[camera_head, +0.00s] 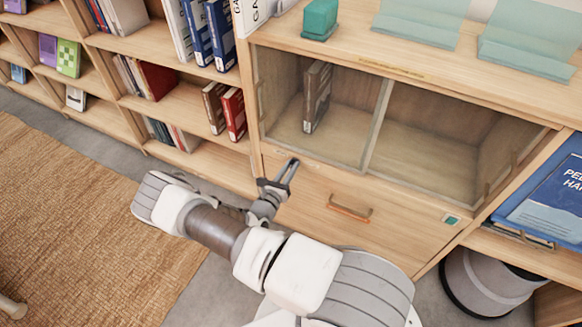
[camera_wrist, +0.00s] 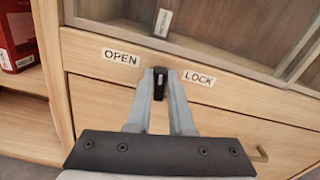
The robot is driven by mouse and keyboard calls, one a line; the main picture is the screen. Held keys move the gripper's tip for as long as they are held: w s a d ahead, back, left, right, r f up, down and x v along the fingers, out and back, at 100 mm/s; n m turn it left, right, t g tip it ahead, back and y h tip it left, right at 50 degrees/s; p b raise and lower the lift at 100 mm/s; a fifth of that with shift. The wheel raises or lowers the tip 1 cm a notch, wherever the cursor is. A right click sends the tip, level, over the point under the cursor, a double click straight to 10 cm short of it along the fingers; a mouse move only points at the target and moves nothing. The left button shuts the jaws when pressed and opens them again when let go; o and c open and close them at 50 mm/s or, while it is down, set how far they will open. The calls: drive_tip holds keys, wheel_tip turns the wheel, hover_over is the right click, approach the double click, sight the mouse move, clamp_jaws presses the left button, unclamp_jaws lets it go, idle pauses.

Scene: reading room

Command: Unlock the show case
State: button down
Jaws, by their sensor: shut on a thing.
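The show case (camera_head: 375,125) is a wooden cabinet section with two sliding glass panes; one dark book stands inside its left half. Both panes look shut. Below the glass, the wood front carries an OPEN label (camera_wrist: 121,58) on the left and a LOCK label (camera_wrist: 199,78) on the right. A small dark lock knob or key (camera_wrist: 160,83) sits between the labels. My gripper (camera_head: 289,166) is at the upper left of the front below the glass. In the wrist view its fingertips (camera_wrist: 161,76) are shut on the dark knob, partly hiding it. The knob's exact turn is unclear.
A drawer handle (camera_head: 349,208) juts out right of my gripper. Bookshelves (camera_head: 190,100) adjoin on the left. A blue book display (camera_head: 555,195) and a grey round bin (camera_head: 490,280) stand at the right. Grey floor and a woven rug (camera_head: 70,220) lie at lower left.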

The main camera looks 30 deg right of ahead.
drive_tip(key=n, duration=0.6)
drive_tip(key=shift+w+a+f+n, duration=0.1)
drive_tip(key=shift+a+f+n, duration=0.1)
drive_tip(key=shift+n, duration=0.1)
idle(0.5)
drive_tip(key=c, duration=0.9)
unclamp_jaws()
drive_tip(key=shift+o, duration=0.2)
drive_tip(key=p+v, duration=0.2)
drive_tip(key=v, duration=1.5)
drive_tip(key=shift+p, duration=0.4)
drive_tip(key=shift+a, duration=0.15)
